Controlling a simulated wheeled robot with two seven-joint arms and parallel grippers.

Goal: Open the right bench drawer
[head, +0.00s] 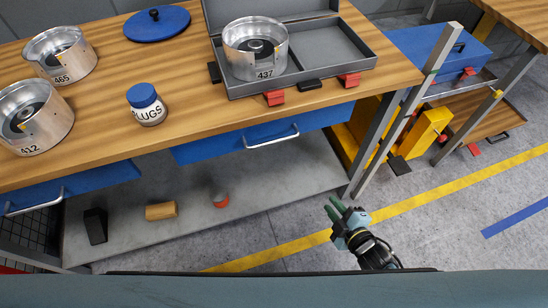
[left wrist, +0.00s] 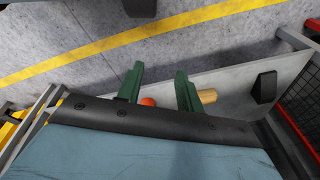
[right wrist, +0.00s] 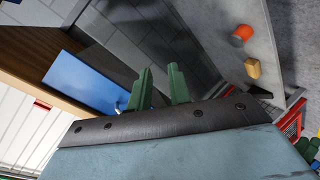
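The right bench drawer (head: 210,149) is a blue front under the wooden bench top, with a silver bar handle (head: 273,139). It looks closed. In the right wrist view the blue drawer front (right wrist: 80,80) shows at left, its handle mostly hidden behind a finger. My right gripper (head: 335,206) has green fingers, stands apart and empty, below and right of the drawer in the head view. Its fingers (right wrist: 159,72) are apart in its wrist view. My left gripper (left wrist: 160,75) is open and empty; it is outside the head view.
On the bench top (head: 200,90) stand metal housings, a PLUGS jar (head: 146,105), a blue lid (head: 157,24) and a grey case (head: 335,60). A grey bench leg (head: 405,110) rises right of the drawer. The lower shelf (head: 260,180) holds several small items.

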